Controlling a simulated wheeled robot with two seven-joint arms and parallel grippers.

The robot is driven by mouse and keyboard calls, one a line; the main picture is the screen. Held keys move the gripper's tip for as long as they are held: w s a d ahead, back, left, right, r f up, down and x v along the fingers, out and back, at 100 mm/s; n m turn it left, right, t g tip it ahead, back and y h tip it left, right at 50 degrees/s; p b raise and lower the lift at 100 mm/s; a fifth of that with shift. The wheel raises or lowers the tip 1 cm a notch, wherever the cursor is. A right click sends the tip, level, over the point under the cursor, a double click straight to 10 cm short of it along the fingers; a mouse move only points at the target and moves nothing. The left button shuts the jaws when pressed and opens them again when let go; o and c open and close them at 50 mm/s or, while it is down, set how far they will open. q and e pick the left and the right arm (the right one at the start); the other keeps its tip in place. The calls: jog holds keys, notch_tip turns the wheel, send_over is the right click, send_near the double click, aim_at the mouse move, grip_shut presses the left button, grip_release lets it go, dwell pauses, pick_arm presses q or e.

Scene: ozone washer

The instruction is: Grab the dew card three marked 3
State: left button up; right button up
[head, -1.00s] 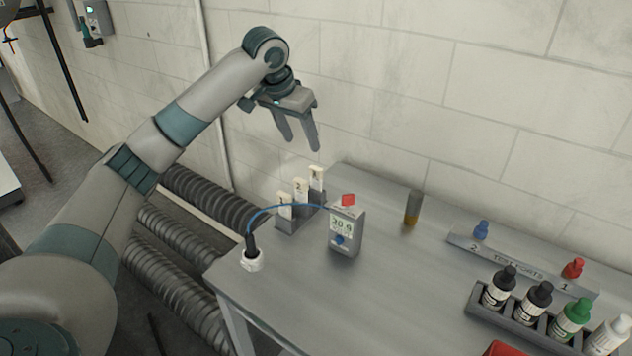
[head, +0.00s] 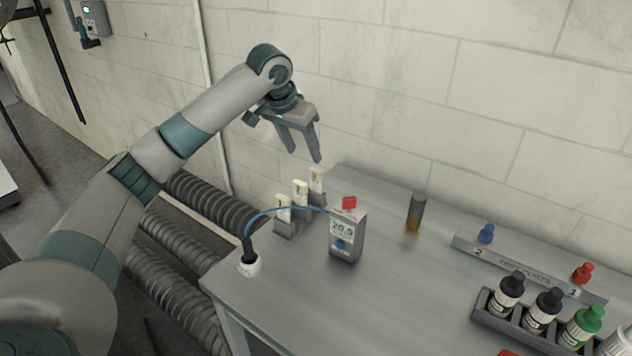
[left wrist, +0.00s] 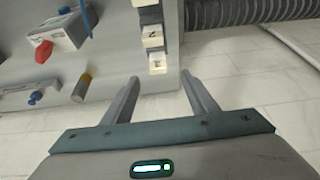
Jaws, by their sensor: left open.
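Three pale cards stand upright in a stepped grey holder (head: 287,228) at the back left of the bench. The dew card three (head: 317,179) is the rearmost and highest; its mark is too small to read surely in the head view. In the left wrist view the dew card three (left wrist: 158,62) is the card nearest my fingers. My left gripper (head: 305,156) is open and empty, with its fingers pointing down, just above and apart from this card. In the left wrist view my left gripper (left wrist: 160,77) has the card between its fingertips in the picture. My right gripper is not in view.
A grey meter (head: 345,236) with a red top and blue cable stands right of the cards. A brown-based vial (head: 416,211), a test port strip (head: 530,270) and a bottle rack (head: 484,306) lie further right. The wall is close behind the bench.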

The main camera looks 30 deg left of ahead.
aim_at(313, 172)
pick_arm(q)
jog(key=p+x, duration=0.2)
jog(key=x, duration=0.6)
jog(key=shift+w+f, duration=0.15)
jog(key=shift+f, duration=0.1)
jog(key=shift+w+d+f, duration=0.1)
jog(key=shift+w+f, duration=0.15)
jog(key=shift+f, duration=0.35)
jog(key=shift+p, duration=0.35)
jog(key=shift+w+f, duration=0.2)
jog(key=w+f+p, duration=0.2)
jog(key=f, duration=0.1)
jog(key=shift+d+f, duration=0.1)
jog(key=shift+d, duration=0.3)
jog(key=shift+w+f, duration=0.2)
jog(key=shift+f, duration=0.25)
